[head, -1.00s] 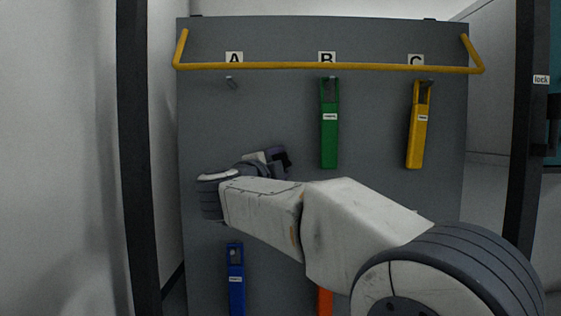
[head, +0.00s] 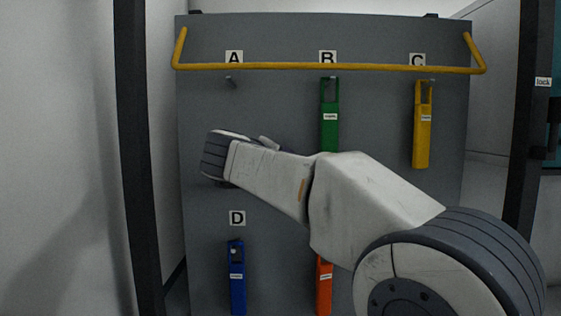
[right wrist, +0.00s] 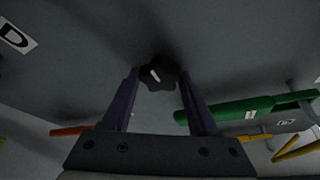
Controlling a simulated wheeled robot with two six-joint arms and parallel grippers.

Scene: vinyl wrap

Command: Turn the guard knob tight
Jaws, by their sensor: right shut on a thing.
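The guard knob (right wrist: 158,74), dark and lobed with a pale mark on its face, sits against the grey panel in the right wrist view. My right gripper (right wrist: 158,88) has a purple finger on each side of the knob and is shut on it. In the head view my right arm comes in from the right and hides the knob and the fingers. My left gripper is not in view.
The grey panel (head: 280,110) has a yellow rail (head: 330,66) across its top. Green (head: 330,118), yellow (head: 423,135), blue (head: 237,285) and orange (head: 324,290) tags hang on it. The hook under label A (head: 230,82) is empty. Dark posts stand on both sides.

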